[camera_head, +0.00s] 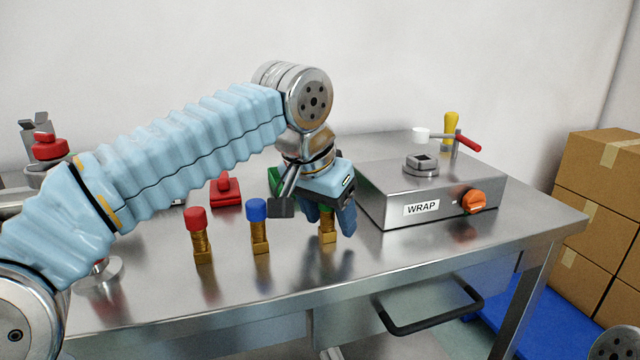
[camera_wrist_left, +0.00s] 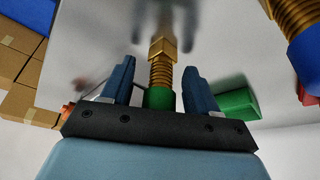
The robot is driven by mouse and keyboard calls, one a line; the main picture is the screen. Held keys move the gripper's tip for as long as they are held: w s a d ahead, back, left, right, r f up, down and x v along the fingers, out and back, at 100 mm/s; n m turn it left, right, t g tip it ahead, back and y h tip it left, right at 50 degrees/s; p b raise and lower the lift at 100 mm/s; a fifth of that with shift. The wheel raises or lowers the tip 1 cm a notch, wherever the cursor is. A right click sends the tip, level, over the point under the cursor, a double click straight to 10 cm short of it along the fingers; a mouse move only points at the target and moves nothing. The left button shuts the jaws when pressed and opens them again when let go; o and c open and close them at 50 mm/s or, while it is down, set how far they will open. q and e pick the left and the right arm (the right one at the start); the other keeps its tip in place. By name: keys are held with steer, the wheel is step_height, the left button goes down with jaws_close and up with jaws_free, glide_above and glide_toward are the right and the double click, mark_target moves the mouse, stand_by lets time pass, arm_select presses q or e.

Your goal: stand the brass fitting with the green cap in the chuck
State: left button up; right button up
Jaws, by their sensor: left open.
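The brass fitting (camera_head: 327,235) stands upright on the steel table, mostly hidden by my left gripper in the head view. Its green cap (camera_wrist_left: 158,98) and threaded brass body (camera_wrist_left: 161,70) show in the left wrist view. My left gripper (camera_head: 336,218) points down over it and is open. Its two blue fingers (camera_wrist_left: 158,80) stand on either side of the fitting, with a visible gap on each side. The chuck (camera_head: 422,164) is a grey square-holed piece on top of the WRAP machine, and it looks empty. My right gripper is not in view.
A blue-capped fitting (camera_head: 258,225) and a red-capped fitting (camera_head: 201,238) stand left of my gripper. A red block (camera_head: 227,192) and a green block (camera_wrist_left: 236,104) sit nearby. The WRAP machine (camera_head: 385,208) has an orange knob (camera_head: 473,202) and a red-handled lever (camera_head: 467,143).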

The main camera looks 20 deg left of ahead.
arm_select(q)
steer(key=v, duration=1.3)
steer(key=shift+s, duration=0.15)
